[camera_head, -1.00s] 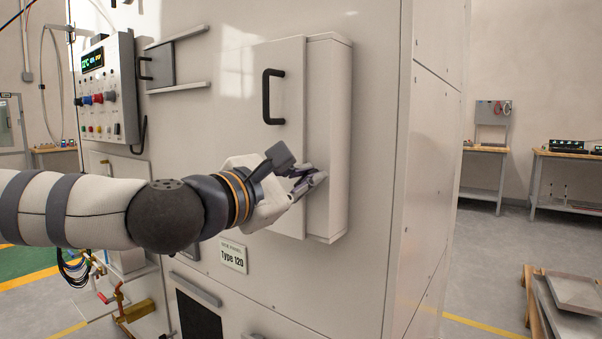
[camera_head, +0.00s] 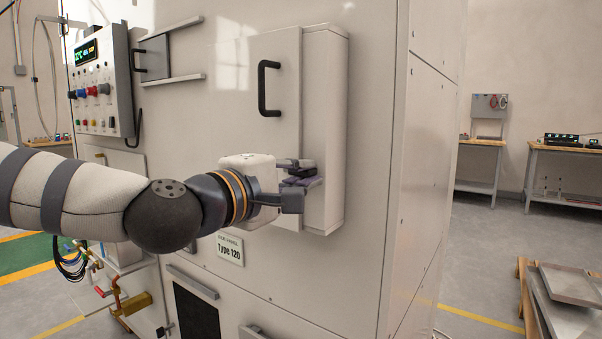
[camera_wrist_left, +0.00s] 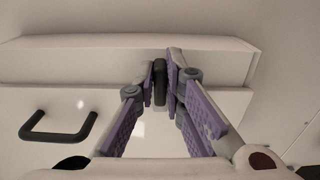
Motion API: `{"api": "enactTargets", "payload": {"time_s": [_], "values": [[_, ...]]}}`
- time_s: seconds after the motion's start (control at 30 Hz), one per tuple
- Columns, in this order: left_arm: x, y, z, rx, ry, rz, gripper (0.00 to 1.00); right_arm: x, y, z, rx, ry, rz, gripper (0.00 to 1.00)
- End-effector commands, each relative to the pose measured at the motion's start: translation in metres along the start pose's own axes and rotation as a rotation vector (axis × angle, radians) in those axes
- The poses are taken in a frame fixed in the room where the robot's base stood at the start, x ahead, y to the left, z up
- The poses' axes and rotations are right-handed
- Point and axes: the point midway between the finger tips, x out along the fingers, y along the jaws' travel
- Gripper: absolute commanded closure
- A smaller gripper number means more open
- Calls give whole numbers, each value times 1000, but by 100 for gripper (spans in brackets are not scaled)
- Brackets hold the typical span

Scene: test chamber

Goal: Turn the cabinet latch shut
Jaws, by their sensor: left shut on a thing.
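The latch (camera_wrist_left: 160,84) is a short dark bar near the edge of the cabinet door, seen in the left wrist view between the purple-padded fingertips. It runs up the picture there, across the line between door and side strip. In the head view my fingers mostly hide it. My left gripper (camera_head: 301,180) is shut on the latch, and its fingertips show on both sides of it in the left wrist view (camera_wrist_left: 161,78). The cabinet door (camera_head: 282,105) is pale and lies flat against its frame, with a black handle (camera_head: 262,89) above my gripper. My right gripper is not in view.
A control panel (camera_head: 102,80) with coloured knobs stands out from the cabinet at the left. A raised side strip (camera_head: 325,120) borders the door on the right. A "Type 120" label (camera_head: 230,250) sits below my wrist.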

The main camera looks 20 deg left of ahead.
Motion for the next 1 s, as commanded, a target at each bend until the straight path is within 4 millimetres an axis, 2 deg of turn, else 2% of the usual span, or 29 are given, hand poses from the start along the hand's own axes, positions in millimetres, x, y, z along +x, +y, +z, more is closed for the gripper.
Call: {"api": "enactTargets", "payload": {"time_s": [0.63, 0.67, 0.7, 0.73, 1.0], "values": [[0, 0, 0, 44, -1, 1, 100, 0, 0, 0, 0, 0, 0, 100], [0, 0, 0, 44, 0, 1, 83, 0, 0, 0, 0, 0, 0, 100], [0, 0, 0, 44, 0, 1, 74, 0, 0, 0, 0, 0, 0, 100], [0, 0, 0, 43, 0, 1, 70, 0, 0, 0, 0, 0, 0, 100], [-1, 0, 0, 41, 0, 1, 70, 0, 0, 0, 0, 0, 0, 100]]}}
